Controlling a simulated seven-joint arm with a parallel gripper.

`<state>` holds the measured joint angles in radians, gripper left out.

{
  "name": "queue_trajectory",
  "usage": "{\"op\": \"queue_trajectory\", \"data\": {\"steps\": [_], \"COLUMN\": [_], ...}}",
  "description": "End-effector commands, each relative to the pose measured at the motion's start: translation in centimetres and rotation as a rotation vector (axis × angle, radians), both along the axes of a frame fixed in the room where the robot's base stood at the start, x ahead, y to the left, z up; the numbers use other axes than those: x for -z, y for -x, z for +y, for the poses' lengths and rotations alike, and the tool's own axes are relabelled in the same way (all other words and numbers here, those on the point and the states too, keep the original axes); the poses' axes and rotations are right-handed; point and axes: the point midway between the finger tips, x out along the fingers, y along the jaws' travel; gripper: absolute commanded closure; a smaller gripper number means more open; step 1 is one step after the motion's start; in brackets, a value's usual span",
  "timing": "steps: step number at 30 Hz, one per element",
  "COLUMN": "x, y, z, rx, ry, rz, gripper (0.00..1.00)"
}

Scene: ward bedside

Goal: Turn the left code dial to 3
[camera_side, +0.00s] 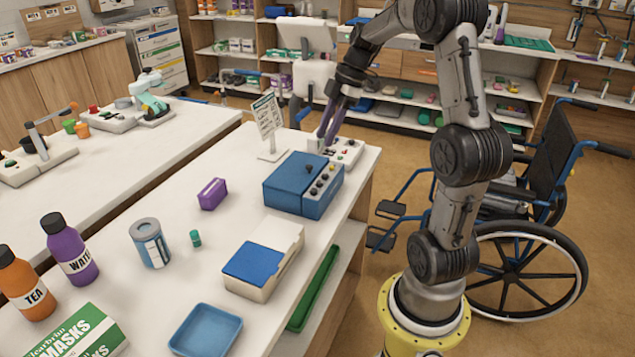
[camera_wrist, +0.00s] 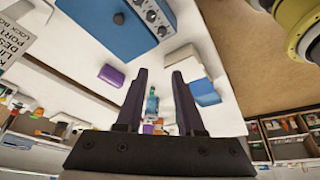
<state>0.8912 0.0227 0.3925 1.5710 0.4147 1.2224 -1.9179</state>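A blue box (camera_side: 292,180) stands at the far right end of the table. Its grey front panel (camera_side: 326,188) carries several small dark knobs. The box also shows at the top of the wrist view (camera_wrist: 110,28), with its knob panel (camera_wrist: 152,14) partly cut off by the frame edge. The knobs are too small to read any digits, and I cannot tell which is the left code dial. My gripper (camera_side: 325,136) is above and behind the box, pointing down, apart from it. In the wrist view my gripper (camera_wrist: 160,72) is open, with nothing between its fingers.
A white sign (camera_side: 267,117) stands just left of the box. A white unit with buttons (camera_side: 347,152) sits behind it, below my gripper. A purple box (camera_side: 212,193) and a white container with blue lid (camera_side: 263,258) are nearer. The wheelchair (camera_side: 530,220) is right.

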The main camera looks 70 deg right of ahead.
Motion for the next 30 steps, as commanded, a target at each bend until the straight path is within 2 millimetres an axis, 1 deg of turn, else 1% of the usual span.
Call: {"op": "queue_trajectory", "data": {"steps": [1, 3, 7, 11, 24, 30], "x": [0.9, 1.5, 1.9, 3.2, 10.9, 13.3], "y": [0.9, 1.5, 1.8, 1.4, -0.8, -1.5], "z": [-1.1, -1.9, -2.1, -1.7, 0.7, 1.3], "rx": [0.036, 0.063, 0.079, 0.076, 0.076, 0.075], "ry": [-0.019, -0.030, -0.032, -0.033, -0.032, -0.031], "rz": [0.016, 0.024, 0.025, 0.027, 0.027, 0.026], "gripper": [0.63, 0.63, 0.63, 0.63, 0.63, 0.63]}}
